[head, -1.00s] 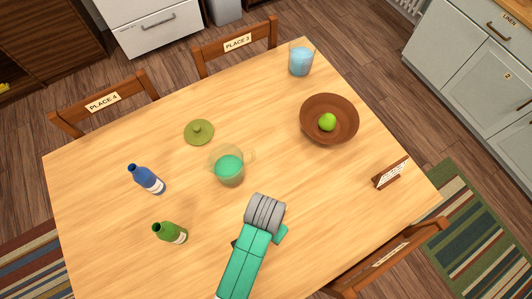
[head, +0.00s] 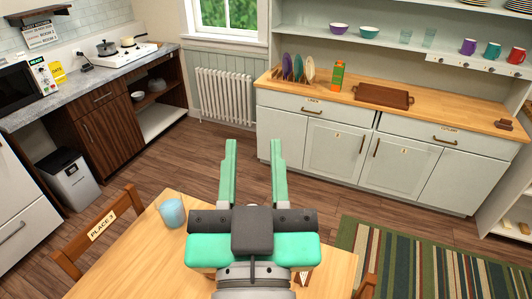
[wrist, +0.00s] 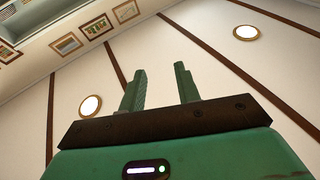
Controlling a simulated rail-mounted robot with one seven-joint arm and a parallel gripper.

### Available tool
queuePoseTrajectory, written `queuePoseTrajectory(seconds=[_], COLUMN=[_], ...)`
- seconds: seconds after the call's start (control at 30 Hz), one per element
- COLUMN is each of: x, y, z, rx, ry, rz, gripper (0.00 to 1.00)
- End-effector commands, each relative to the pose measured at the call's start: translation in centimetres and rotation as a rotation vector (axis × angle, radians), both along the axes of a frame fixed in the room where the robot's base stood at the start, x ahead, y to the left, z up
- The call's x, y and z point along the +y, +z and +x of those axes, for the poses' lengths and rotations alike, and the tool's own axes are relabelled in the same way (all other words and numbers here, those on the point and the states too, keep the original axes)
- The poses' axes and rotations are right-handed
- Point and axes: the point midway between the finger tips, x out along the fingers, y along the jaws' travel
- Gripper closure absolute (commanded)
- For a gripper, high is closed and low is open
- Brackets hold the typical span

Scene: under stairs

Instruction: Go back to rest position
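My gripper (head: 252,172) is raised in front of the head camera, above the wooden table (head: 125,262). Its two green fingers are spread apart with nothing between them. In the wrist view my gripper (wrist: 160,88) is also open and empty, and it points up at the ceiling (wrist: 215,65). My arm and gripper hide much of the table.
A chair marked PLACE 3 (head: 100,226) stands left of the table. A stove (head: 118,54) is back left.

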Motion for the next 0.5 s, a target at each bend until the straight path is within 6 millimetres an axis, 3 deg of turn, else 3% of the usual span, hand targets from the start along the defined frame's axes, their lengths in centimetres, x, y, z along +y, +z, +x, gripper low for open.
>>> queuePoseTrajectory(seconds=[0.03,0.1,0.17,0.5], x=[-0.5,-1.1,-1.3,-1.4], y=[2.9,5.5,6.8,7.4], z=[-1.7,-3.6,-4.6,-5.2], rx=[-0.094,-0.188,-0.235,-0.258], ry=[-0.012,-0.027,-0.034,-0.037], rz=[-0.004,-0.009,-0.012,-0.014], gripper=[0.68,0.68,0.68,0.68])
